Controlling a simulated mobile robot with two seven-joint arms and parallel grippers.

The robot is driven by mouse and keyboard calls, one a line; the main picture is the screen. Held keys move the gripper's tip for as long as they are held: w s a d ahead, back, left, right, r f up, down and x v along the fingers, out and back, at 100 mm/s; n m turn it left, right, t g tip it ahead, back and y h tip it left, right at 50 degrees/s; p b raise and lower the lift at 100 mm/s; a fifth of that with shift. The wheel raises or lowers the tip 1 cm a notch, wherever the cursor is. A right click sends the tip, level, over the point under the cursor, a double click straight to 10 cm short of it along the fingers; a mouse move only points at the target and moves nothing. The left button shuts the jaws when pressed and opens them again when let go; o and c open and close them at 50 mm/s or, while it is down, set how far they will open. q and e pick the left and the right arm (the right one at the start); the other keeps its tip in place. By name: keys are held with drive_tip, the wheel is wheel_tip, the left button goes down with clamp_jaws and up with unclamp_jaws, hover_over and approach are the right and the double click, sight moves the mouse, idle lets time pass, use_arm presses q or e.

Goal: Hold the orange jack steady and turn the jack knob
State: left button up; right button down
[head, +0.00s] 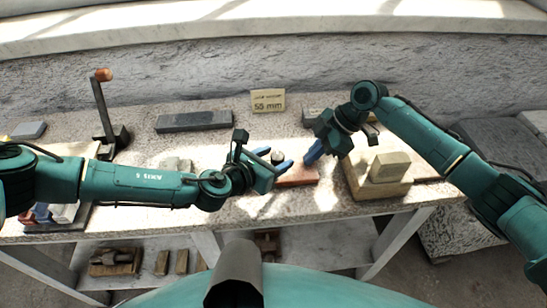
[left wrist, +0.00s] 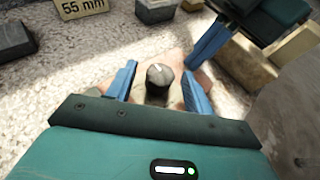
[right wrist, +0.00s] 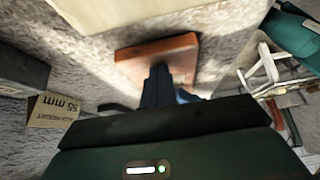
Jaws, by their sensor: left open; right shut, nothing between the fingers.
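The orange jack (head: 299,176) lies on the stone table, its flat orange top also filling part of the right wrist view (right wrist: 155,52). A round knob (left wrist: 160,76), dark-sided with a pale top, shows between the fingers of my left gripper (left wrist: 159,73); I cannot tell whether they touch it. My left gripper (head: 274,158) is open at the jack's left side and hides part of it. My right gripper (head: 311,155) is shut and empty, its blue fingertips close over the jack's far right part; contact is unclear.
A yellow "55 mm" sign (head: 268,101) and a dark slab (head: 194,121) stand behind. An upright lever with an orange tip (head: 103,75) stands at the left. Free stone surface lies in front of the jack.

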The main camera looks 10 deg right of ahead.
drive_tip(key=shift+d+f, duration=0.1)
drive_tip(key=shift+f, duration=0.05)
use_arm(q)
drive_tip(key=c, duration=1)
drive_tip(key=shift+d+n+t+y, duration=0.1)
drive_tip(key=shift+n+t+y, duration=0.2)
drive_tip(key=shift+n, duration=0.1)
drive_tip(key=shift+s+d+n+t+y, duration=0.1)
drive_tip(key=shift+n+t+y, duration=0.25)
drive_tip(key=shift+n+y, duration=0.15)
drive_tip(key=shift+s+d+n+t+y, duration=0.1)
drive_tip(key=shift+n+t+y, duration=0.3)
drive_tip(key=shift+n, duration=0.1)
drive_tip(key=n+t+y, duration=0.1)
drive_tip(key=n+y, duration=0.2)
drive_tip(key=y, duration=0.1)
drive_tip(key=shift+d, duration=0.2)
drive_tip(key=n+y, duration=0.6)
drive_tip(key=shift+d+t, duration=0.2)
drive_tip(key=shift+t, duration=0.05)
drive_tip(key=shift+y, duration=0.4)
